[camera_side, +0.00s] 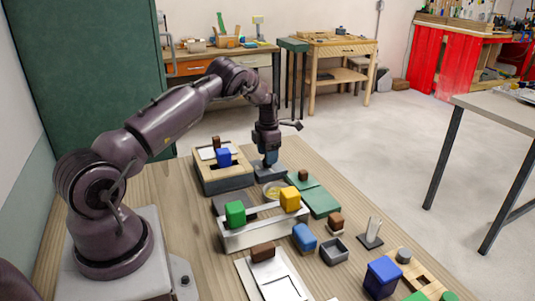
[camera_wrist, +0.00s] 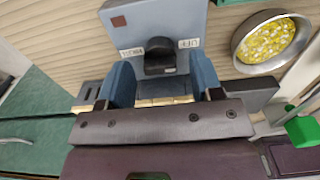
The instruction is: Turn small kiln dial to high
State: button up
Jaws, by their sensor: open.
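In the wrist view, the small kiln is a blue-grey panel (camera_wrist: 175,18) with a dark red square at its upper left. Its black dial (camera_wrist: 160,55) sits low in the middle, with a small white label on each side. The lettering is too small to read surely, and I cannot tell the dial's setting. My gripper (camera_wrist: 161,68) is open, with one blue finger on each side of the dial. I cannot tell whether either finger touches it. In the side view my gripper (camera_side: 269,156) points down at the far part of the table, and hides most of the kiln.
A round dish of yellow bits (camera_wrist: 268,42) stands right of the kiln. A pale rack (camera_side: 262,232) with a green block (camera_side: 235,213) and a yellow block (camera_side: 290,198) is nearer the side camera. A wooden-topped box (camera_side: 222,180) with a blue block stands left of my gripper.

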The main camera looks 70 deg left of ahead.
jog(key=shift+f, duration=0.1)
jog(key=c, duration=0.9)
jog(key=shift+c, duration=0.2)
